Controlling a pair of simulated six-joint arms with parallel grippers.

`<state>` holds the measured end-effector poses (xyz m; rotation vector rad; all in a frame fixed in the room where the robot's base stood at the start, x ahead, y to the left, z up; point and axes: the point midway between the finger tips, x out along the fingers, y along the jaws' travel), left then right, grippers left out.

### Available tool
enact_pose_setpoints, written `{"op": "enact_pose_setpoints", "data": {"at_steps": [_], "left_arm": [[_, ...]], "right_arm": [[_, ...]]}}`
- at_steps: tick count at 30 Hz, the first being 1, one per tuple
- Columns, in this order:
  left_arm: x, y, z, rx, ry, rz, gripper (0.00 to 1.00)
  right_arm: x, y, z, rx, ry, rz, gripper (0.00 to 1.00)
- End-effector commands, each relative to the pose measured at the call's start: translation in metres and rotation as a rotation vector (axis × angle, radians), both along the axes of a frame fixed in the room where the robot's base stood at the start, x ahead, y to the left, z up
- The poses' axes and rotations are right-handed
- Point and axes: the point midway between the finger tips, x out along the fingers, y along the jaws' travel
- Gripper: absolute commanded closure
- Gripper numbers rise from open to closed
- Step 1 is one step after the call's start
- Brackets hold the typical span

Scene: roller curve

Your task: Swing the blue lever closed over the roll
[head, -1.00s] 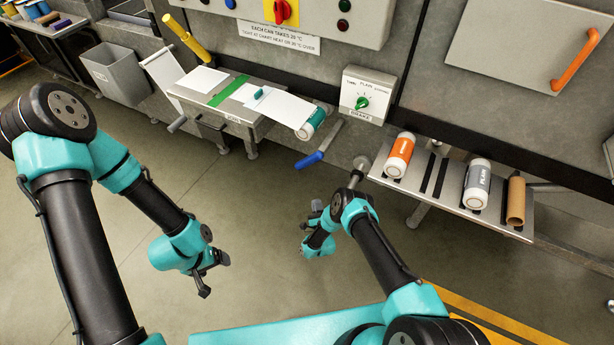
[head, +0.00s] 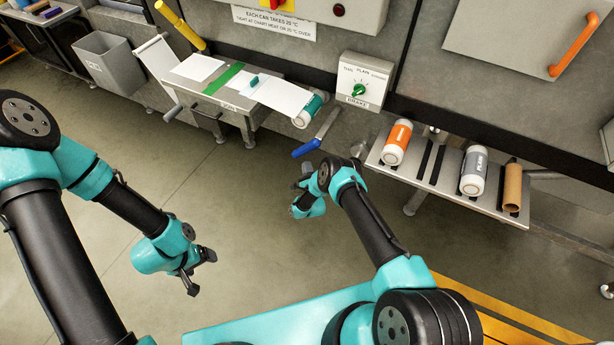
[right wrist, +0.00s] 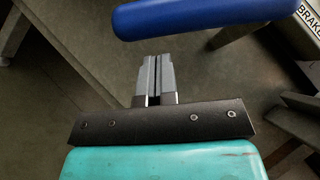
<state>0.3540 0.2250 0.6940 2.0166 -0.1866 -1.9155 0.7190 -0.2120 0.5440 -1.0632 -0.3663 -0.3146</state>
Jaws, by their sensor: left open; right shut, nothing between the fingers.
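The blue lever (head: 306,148) hangs out toward me from the machine, its grey arm running up and right beside the roll; its blue handle crosses the top of the right wrist view (right wrist: 200,14). The roll (head: 308,110), white with a teal label, sits at the right end of the machine table with a white sheet running from it. My right gripper (head: 301,178) is shut and empty, just below the blue handle; in the right wrist view its fingertips (right wrist: 156,62) point at the handle with a small gap showing. My left gripper (head: 197,274) is open and empty, low over the floor.
A brake box (head: 362,82) with a green knob is on the wall right of the roll. A shelf (head: 430,178) at right holds an orange roll (head: 397,142), a grey PLAIN roll (head: 474,170) and a cardboard tube (head: 512,187). The floor between the arms is clear.

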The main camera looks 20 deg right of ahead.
Motion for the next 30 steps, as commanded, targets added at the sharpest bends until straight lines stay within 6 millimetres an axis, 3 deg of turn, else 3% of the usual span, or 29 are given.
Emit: {"op": "enact_pose_setpoints", "data": {"at_steps": [7, 20, 30], "left_arm": [[0.0, 0.0, 0.0, 0.0, 0.0, 0.0, 0.18], [0.0, 0.0, 0.0, 0.0, 0.0, 0.0, 0.18], [0.0, 0.0, 0.0, 0.0, 0.0, 0.0, 0.18]], "right_arm": [[0.009, 0.006, 0.012, 0.0, 0.002, -0.009, 1.0], [0.01, 0.007, 0.013, 0.0, 0.002, -0.008, 1.0], [0.016, 0.023, 0.015, 0.0, 0.001, 0.008, 1.0]]}}
